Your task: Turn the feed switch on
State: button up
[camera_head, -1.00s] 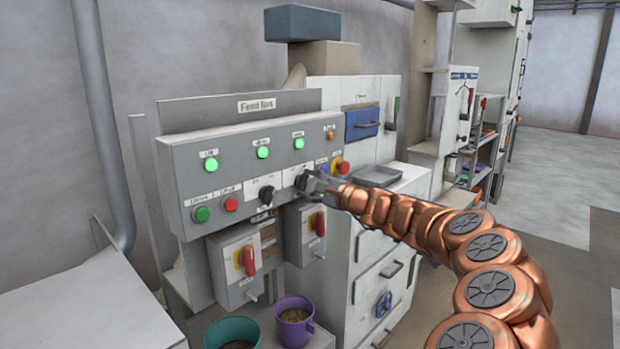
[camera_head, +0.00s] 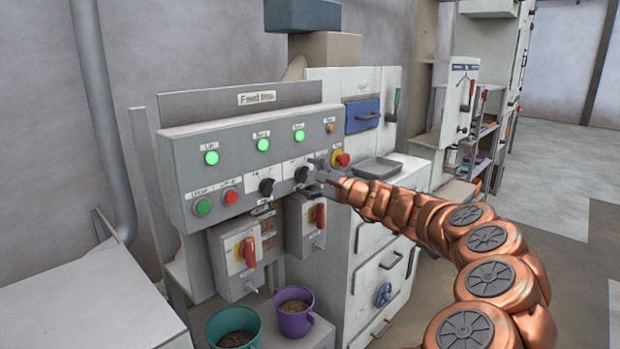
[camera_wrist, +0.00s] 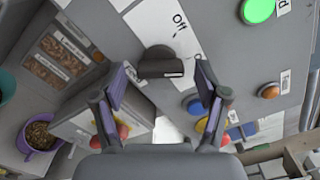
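A grey control panel (camera_head: 180,160) carries two black rotary knobs, the left knob (camera_head: 266,187) and the right knob (camera_head: 301,174). Their labels are too small to read in the head view, so I cannot tell by name which is the feed switch. My gripper (camera_head: 320,172) is just right of the right knob, in front of the panel. In the wrist view one black knob (camera_wrist: 160,63) sits on a white plate marked "Off". My gripper (camera_wrist: 160,88) is open there, its two fingers on either side below the knob, apart from it and empty.
Three green lamps (camera_head: 263,145) are lit on the panel. A green button (camera_head: 203,207), a red button (camera_head: 231,197) and a red-and-yellow emergency stop (camera_head: 341,159) are nearby. Two red-handled switch boxes (camera_head: 226,265) hang below. Teal (camera_head: 233,325) and purple (camera_head: 294,312) buckets stand underneath.

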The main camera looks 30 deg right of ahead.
jog(key=v, duration=1.2)
dwell(0.4)
jog(key=shift+a, duration=0.1)
dwell(0.4)
